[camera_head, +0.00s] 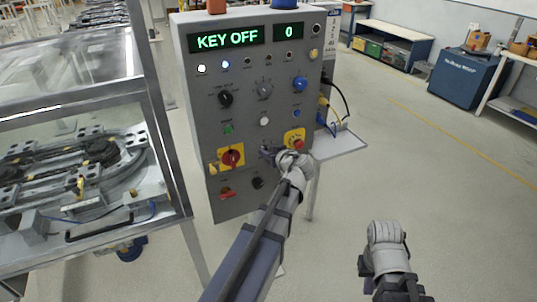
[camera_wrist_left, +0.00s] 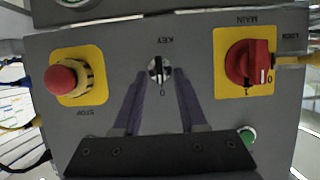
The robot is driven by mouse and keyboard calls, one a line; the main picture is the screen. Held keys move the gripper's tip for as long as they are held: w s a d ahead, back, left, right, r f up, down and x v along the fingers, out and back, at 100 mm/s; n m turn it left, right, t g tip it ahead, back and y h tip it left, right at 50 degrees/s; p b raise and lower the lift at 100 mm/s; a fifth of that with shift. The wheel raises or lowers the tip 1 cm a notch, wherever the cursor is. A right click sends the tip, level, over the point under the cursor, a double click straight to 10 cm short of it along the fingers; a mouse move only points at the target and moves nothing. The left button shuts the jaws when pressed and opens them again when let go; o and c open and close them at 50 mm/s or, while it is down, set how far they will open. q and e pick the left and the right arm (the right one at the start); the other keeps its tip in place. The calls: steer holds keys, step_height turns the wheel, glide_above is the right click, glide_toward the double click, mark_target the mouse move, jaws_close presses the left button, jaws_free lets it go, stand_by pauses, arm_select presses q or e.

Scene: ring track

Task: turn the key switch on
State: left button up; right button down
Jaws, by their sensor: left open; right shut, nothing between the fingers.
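The control panel (camera_head: 196,110) stands upright, with a green display (camera_head: 226,39) reading "KEY OFF" and a smaller display (camera_head: 289,30) reading "0". The key switch (camera_wrist_left: 159,71) is a small dark and silver knob low on the panel, labelled KEY, with a 0 mark beside it. My left gripper (camera_head: 267,154) is at the panel and hides the key in the head view. In the left wrist view its two fingers (camera_wrist_left: 159,82) are apart, one on each side of the key; contact is not clear. My right gripper (camera_head: 364,267) is shut and empty, away from the panel.
Beside the key are the red main switch (camera_head: 231,158) and the red stop button (camera_head: 297,143), both on yellow plates. A glass-sided machine (camera_head: 90,120) stands left of the panel. A small shelf (camera_head: 340,145) juts out right. Open floor lies right.

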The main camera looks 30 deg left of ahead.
arm_select(q)
steer(key=shift+w+a+f, duration=0.1)
steer(key=shift+w+a, duration=0.05)
steer(key=shift+a, duration=0.05)
jaws_close()
stand_by(0.3)
